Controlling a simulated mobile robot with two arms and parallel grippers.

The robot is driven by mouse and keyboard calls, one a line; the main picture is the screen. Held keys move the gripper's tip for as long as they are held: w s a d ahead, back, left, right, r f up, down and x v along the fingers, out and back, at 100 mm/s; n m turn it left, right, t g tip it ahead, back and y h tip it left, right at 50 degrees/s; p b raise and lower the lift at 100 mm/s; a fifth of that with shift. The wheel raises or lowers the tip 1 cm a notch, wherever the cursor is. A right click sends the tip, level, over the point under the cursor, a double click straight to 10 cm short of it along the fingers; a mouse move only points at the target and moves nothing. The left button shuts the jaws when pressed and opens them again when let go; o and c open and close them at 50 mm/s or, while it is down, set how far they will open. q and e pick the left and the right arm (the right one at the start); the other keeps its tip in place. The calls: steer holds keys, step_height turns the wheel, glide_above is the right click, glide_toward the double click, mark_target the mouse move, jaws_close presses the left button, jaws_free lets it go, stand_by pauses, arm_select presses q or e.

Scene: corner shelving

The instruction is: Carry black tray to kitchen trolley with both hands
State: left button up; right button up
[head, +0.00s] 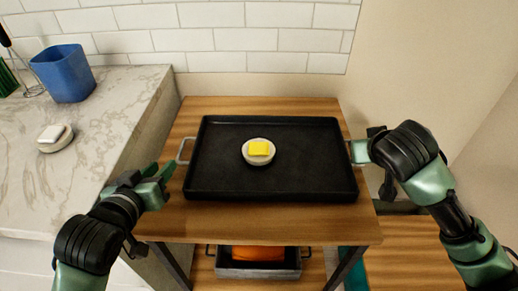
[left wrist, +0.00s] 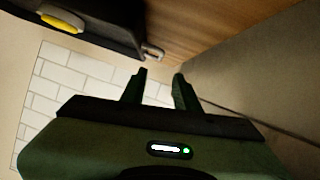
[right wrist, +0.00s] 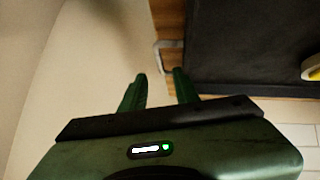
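The black tray (head: 222,178) lies flat on the wooden top of the kitchen trolley (head: 300,222), with a metal handle on each short side. A yellow block (head: 259,148) on a small white dish (head: 247,159) sits in the tray. My left gripper (head: 158,173) is open and empty, just outside and in front of the left handle (head: 184,151). In the left wrist view, that handle (left wrist: 153,52) is beyond the open fingertips (left wrist: 160,76). My right gripper (right wrist: 160,76) is open by the right handle (right wrist: 167,50), which is ahead of its fingertips, not between them.
A marble counter (head: 100,120) stands at the left, with a blue container (head: 63,75) and a small dish with a white block (head: 52,134). A white tiled wall (head: 215,40) is behind. A dark pan with orange contents (head: 258,268) sits on a lower shelf.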

steer(key=d+v, duration=0.1)
steer(key=v, duration=0.5)
steer(key=shift+a, duration=0.5)
steer(key=shift+s, duration=0.1)
